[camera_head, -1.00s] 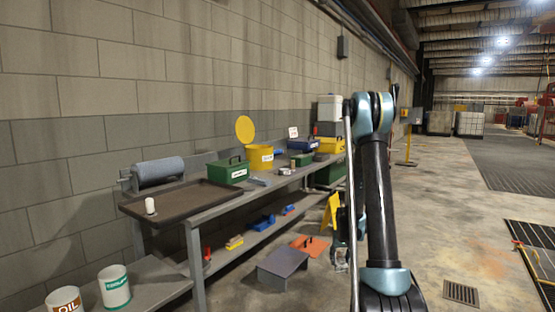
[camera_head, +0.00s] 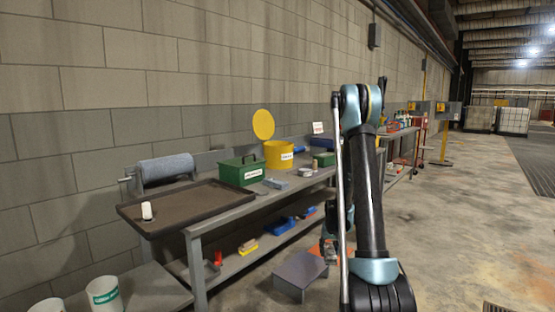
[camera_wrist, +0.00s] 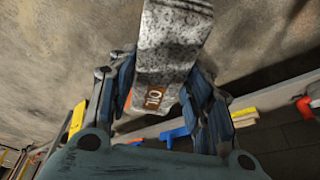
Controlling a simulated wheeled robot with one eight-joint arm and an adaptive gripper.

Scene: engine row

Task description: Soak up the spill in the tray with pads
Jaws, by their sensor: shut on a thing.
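A shallow dark tray (camera_head: 225,205) lies on the near end of the bench. Its floor is brown, and I cannot make out the spill's edge. A small white cylinder (camera_head: 147,211) stands upright in its left part. In the wrist view my gripper (camera_wrist: 160,100) is shut on a grey speckled pad (camera_wrist: 172,45) with a brown "OIL" label, held between the blue fingers. In the head view the gripper is low beside the bench, mostly hidden by my arm, and the pad cannot be made out. A grey roll (camera_head: 166,169) sits behind the tray.
A green box (camera_head: 241,171) and a yellow bin (camera_head: 279,155) with its lid raised stand right of the tray. Two white buckets (camera_head: 104,294) are at lower left. A grey step (camera_head: 300,271) stands on the floor before the bench. Open floor lies to the right.

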